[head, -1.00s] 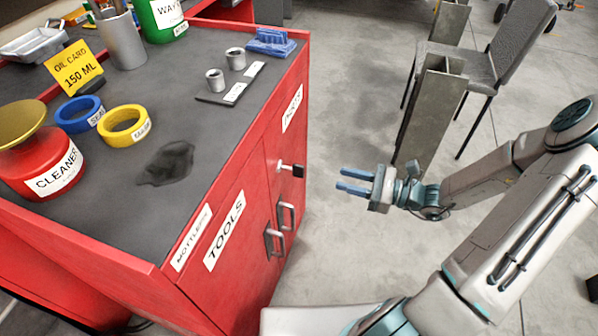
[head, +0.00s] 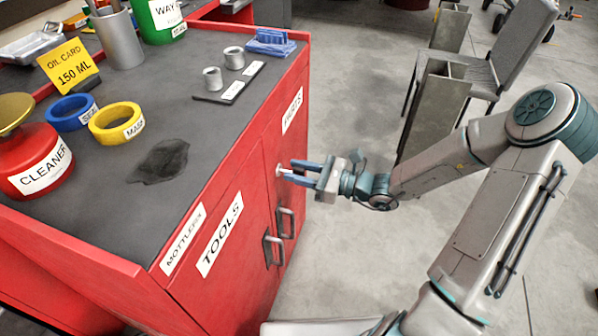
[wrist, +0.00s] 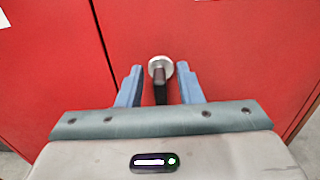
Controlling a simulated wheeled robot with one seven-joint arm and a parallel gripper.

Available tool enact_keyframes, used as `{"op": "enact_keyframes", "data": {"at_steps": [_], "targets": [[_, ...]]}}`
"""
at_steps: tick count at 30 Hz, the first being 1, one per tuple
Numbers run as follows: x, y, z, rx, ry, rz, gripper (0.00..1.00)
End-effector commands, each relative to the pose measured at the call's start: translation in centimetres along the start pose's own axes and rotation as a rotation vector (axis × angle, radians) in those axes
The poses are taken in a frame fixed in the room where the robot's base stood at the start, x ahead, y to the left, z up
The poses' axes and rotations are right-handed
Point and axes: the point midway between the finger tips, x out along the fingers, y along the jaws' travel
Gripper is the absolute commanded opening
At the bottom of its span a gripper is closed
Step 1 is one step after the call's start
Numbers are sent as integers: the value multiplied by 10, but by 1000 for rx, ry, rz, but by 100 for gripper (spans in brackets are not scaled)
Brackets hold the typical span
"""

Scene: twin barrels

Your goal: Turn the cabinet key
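The red cabinet (head: 225,262) has two doors, one labelled TOOLS and one labelled PARTS. The key (wrist: 160,80) sits in a round silver lock on the right-hand door, near the seam between the doors. It has a dark grip and points towards me. In the head view the lock (head: 279,170) shows just beyond my fingertips. My gripper (head: 293,170) is open in front of the door. In the wrist view its two blue fingers (wrist: 160,88) stand either side of the key, with gaps on both sides.
Two door handles (head: 274,247) stick out below my gripper. The cabinet top holds a red cleaner can (head: 38,172), tape rings (head: 116,122), small metal cups and a dark stain. A grey metal post (head: 437,105) and a chair stand behind my arm.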

Motion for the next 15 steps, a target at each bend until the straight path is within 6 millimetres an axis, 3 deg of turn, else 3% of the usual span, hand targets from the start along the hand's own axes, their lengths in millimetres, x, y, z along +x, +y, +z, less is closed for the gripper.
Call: {"op": "enact_keyframes", "data": {"at_steps": [2,6,15], "targets": [[0,0,0,0,0,0,33],[0,0,0,0,0,0,0],[0,0,2,14,-1,1,0]]}}
